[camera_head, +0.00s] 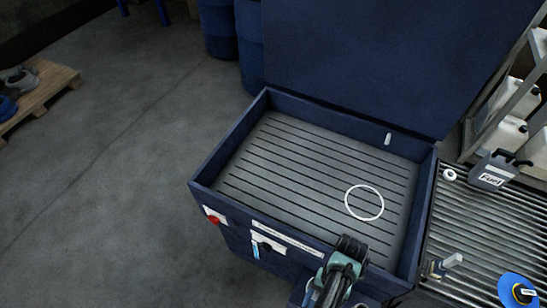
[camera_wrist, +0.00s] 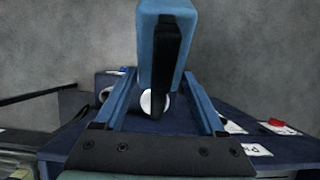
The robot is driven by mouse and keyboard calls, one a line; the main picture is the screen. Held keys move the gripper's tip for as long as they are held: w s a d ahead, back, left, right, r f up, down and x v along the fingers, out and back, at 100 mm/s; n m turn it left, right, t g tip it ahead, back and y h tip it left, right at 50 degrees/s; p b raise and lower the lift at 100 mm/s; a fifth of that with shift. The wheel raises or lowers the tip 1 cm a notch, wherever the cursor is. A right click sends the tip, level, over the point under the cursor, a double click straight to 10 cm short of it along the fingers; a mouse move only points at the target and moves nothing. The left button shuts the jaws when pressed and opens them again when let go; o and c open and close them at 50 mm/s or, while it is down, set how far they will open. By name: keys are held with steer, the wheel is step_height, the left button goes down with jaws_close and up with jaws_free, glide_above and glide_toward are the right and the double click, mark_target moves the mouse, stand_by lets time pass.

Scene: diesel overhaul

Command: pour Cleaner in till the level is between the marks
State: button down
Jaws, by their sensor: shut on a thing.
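In the wrist view my gripper (camera_wrist: 160,78) is shut on a blue container (camera_wrist: 166,25) with a black part, probably its handle, between the fingers. No label shows on it, so I cannot tell whether it is the Cleaner. In the head view a blue tub (camera_head: 231,135) with a raised lid has a slatted grey floor. Its front carries a narrow blue and white strip (camera_head: 255,250), possibly a level gauge; marks on it are too small to read. My arm reaches over the tub's front right edge. The held container is not clear in the head view.
A white ring (camera_head: 364,186) lies on the slatted floor. A red button (camera_head: 213,219) is on the tub's front. At right, a Fuel can (camera_head: 492,179) and a blue disc (camera_head: 519,290) are on a roller conveyor (camera_head: 480,235).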

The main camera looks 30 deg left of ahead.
steer(key=shift+s+f+t, duration=0.35)
steer(key=shift+f+t, duration=0.05)
steer(key=shift+t, duration=0.5)
steer(key=shift+s+f+t, duration=0.3)
steer(key=shift+f+t, duration=0.05)
steer(key=shift+t, duration=0.55)
steer(key=shift+f+t, duration=0.1)
steer(key=shift+t, duration=0.2)
steer(key=f+t, duration=0.1)
steer(key=t, duration=0.1)
steer(key=shift+s+f+t+b, duration=0.1)
steer(key=shift+f+t+b, duration=0.2)
steer(key=shift+f+b, duration=0.1)
steer(key=shift+t, duration=0.4)
steer(key=shift+s+r+p, duration=0.2)
steer(key=shift+s+r, duration=0.15)
steer(key=shift+s, duration=1.15)
steer(key=shift+s+r+p, duration=0.2)
steer(key=shift+s+r, duration=0.1)
steer(key=shift+s, duration=1.15)
steer(key=shift+s+r+p, duration=0.2)
steer(key=shift+s+r, duration=0.15)
steer(key=shift+s, duration=1.15)
